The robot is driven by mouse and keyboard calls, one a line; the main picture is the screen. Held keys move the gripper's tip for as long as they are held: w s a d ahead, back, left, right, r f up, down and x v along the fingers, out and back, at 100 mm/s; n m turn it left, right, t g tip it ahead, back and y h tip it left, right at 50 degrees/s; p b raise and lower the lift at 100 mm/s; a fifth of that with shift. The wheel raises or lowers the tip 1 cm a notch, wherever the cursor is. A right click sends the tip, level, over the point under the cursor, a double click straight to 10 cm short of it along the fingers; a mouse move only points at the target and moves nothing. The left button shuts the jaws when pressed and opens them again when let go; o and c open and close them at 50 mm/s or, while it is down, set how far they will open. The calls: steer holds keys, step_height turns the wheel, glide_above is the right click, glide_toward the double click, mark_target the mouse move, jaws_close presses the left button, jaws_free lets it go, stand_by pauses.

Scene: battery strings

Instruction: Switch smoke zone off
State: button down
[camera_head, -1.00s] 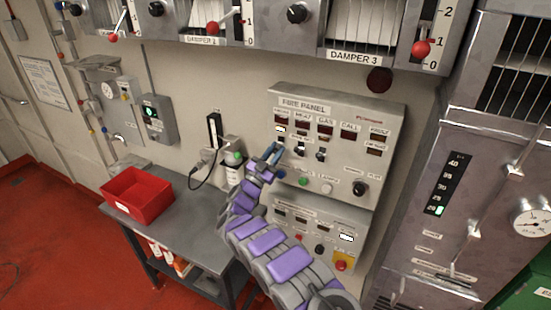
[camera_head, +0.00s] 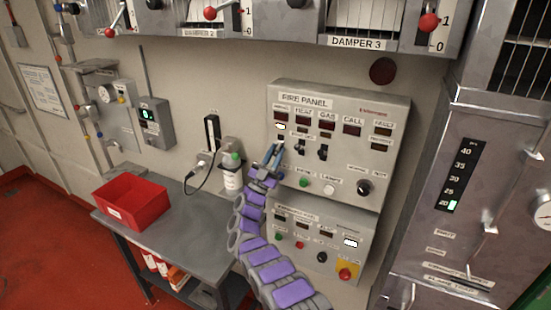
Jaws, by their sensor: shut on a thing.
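The grey fire panel (camera_head: 340,185) is on the wall right of centre. Its leftmost column, under a small label too blurred to read, has a dark display (camera_head: 281,115) and a lit white indicator (camera_head: 281,126). My gripper (camera_head: 275,152) is at this column, just below the indicator. Its blue-grey fingers are shut on the column's small switch, which the fingertips mostly hide. The switch's position cannot be told. Two dark toggle switches, the heat one (camera_head: 301,146) and the gas one (camera_head: 322,152), stand just to the right, clear of the fingers.
Below the fingers are a green button (camera_head: 304,182) and a white button (camera_head: 330,188); a black knob (camera_head: 364,187) is further right. A lower panel (camera_head: 315,240) has a red button on yellow. A red bin (camera_head: 130,205) stands on the grey table (camera_head: 190,235). Damper levers hang above.

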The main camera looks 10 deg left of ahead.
steer(key=shift+a+f, duration=0.1)
steer(key=shift+f, duration=0.05)
stand_by(0.3)
steer(key=c, duration=1.4)
jaws_free()
steer(key=o, duration=0.4)
steer(key=shift+a, duration=0.2)
steer(key=shift+c, duration=0.2)
steer(key=shift+d, duration=0.15)
steer(key=shift+s+f, duration=0.15)
steer(key=shift+f, duration=0.15)
steer(key=v, duration=1.7)
steer(key=shift+a, duration=0.25)
